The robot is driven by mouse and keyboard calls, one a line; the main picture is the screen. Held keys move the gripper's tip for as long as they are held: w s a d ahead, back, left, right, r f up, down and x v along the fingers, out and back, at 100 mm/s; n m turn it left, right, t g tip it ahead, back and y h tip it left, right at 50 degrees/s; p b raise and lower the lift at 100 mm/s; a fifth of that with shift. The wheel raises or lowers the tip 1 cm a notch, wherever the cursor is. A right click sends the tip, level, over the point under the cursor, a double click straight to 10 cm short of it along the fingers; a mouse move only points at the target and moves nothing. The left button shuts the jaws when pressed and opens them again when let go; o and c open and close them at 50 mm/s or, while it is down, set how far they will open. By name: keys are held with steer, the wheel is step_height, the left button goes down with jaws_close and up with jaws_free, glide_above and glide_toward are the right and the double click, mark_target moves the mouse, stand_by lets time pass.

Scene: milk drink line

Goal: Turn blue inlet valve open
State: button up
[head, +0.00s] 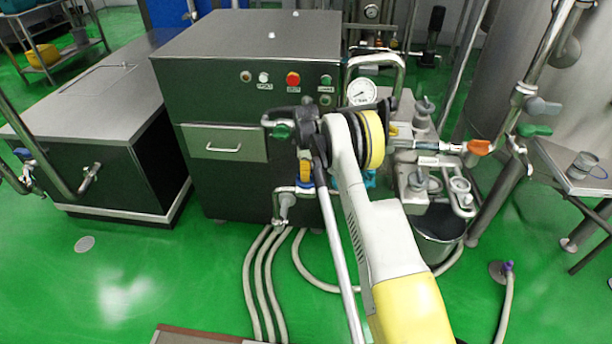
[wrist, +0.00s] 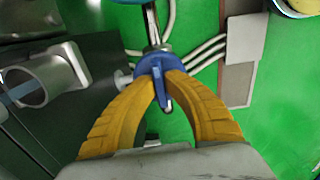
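The blue inlet valve (wrist: 155,64) is in the upper middle of the wrist view, on a metal pipe, with its narrow blue lever pointing down the picture. My gripper (wrist: 163,82) has its two yellow fingers on either side of the lever, tips close to it. I cannot tell whether they press on it. In the head view my gripper (head: 305,172) is low at the front of the dark cabinet, with the blue valve (head: 307,183) showing just below its yellow finger. My wrist and arm hide much of this area.
The dark cabinet (head: 222,175) has a green-handled valve (head: 282,131) near my gripper. A pressure gauge (head: 362,91) and an orange valve handle (head: 480,147) are to the right. Pale hoses (head: 256,285) run over the green floor. A bucket (head: 436,236) stands right of my arm.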

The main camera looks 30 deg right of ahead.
steer(key=o, duration=0.3)
step_height(320, 180, up, 12)
stand_by(0.5)
